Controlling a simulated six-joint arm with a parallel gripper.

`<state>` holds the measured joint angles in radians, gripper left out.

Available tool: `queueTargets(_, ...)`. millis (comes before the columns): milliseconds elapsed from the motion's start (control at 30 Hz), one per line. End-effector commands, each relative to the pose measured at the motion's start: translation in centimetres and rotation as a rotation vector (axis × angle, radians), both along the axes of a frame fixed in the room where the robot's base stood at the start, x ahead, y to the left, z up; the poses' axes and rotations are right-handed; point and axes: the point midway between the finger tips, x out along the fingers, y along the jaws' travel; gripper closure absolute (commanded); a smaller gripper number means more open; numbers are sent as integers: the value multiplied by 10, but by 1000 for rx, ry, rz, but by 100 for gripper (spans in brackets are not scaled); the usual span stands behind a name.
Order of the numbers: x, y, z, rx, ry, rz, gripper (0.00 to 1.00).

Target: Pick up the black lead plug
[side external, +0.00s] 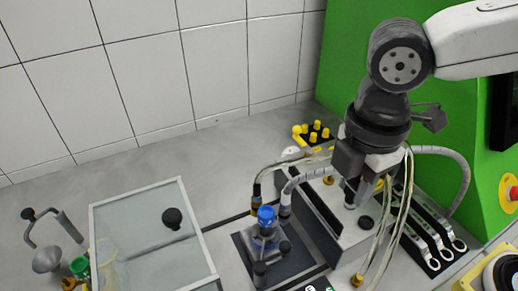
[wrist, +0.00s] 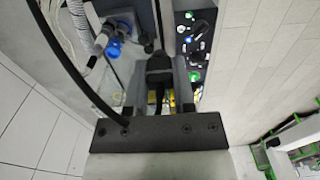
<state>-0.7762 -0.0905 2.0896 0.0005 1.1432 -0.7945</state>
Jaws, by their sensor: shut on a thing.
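My gripper (wrist: 160,85) points away from the camera in the wrist view, with its two fingers closed on the black lead plug (wrist: 159,66). A dark cable runs back from the plug between the fingers. In the side view my gripper (side external: 352,190) is low over the grey bench unit, right of the blue-capped pump. I cannot make out the plug clearly there, nor tell whether it touches the surface beneath.
The pump with a blue cap (side external: 266,216) stands on a dark base to the left, with hoses attached. Yellow-topped parts (side external: 315,132) are behind it. Several wrenches (side external: 432,235) lie at right, beside a green cabinet (side external: 345,50). A glass-panelled box (side external: 150,240) is at left.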

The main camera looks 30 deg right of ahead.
Motion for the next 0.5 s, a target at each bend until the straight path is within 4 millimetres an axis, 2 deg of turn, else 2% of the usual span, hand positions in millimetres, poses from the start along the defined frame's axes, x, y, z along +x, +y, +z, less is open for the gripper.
queueTargets(500,-7,-5,4,0,0,0,100)
